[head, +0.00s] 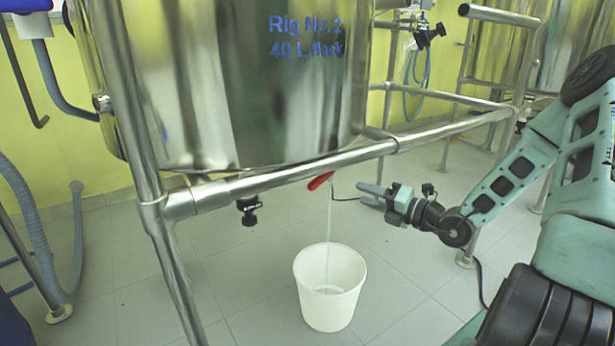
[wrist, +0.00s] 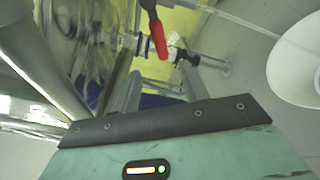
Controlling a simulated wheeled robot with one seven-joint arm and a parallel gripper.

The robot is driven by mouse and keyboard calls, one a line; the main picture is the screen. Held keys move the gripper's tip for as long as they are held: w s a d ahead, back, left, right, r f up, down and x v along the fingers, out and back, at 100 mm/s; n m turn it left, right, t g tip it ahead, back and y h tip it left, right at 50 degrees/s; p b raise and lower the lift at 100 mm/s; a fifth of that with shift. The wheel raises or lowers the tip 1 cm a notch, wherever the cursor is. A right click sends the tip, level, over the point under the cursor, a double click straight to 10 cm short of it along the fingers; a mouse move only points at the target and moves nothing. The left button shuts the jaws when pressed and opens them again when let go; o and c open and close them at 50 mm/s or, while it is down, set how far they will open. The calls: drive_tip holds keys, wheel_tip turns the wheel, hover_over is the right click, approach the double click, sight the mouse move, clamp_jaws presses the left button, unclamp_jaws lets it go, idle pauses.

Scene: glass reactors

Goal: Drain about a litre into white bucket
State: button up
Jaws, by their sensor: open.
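The white bucket (head: 330,310) stands on the floor under the steel vessel (head: 240,90), marked "Rig No. 2, 40 L flask". A thin clear stream (head: 328,235) falls from beneath the vessel into the bucket. A little liquid seems to show inside, but its level is hard to read. The red valve handle (head: 320,181) sits just below the frame bar; it also shows in the wrist view (wrist: 158,40). My gripper (head: 366,193) is open and empty, just right of the handle and apart from it. In the wrist view, the bucket (wrist: 300,65) is at the right edge.
A steel frame bar (head: 300,176) crosses in front of the vessel, above my gripper. A black knob (head: 248,210) hangs below the vessel at left. A grey hose (head: 50,245) lies at far left. The tiled floor around the bucket is clear.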

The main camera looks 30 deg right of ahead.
sight(324, 180)
drive_tip(key=b+x, duration=0.5)
drive_tip(key=x, duration=1.1)
drive_tip(key=shift+w+a+b, duration=0.1)
drive_tip(key=shift+b, duration=0.3)
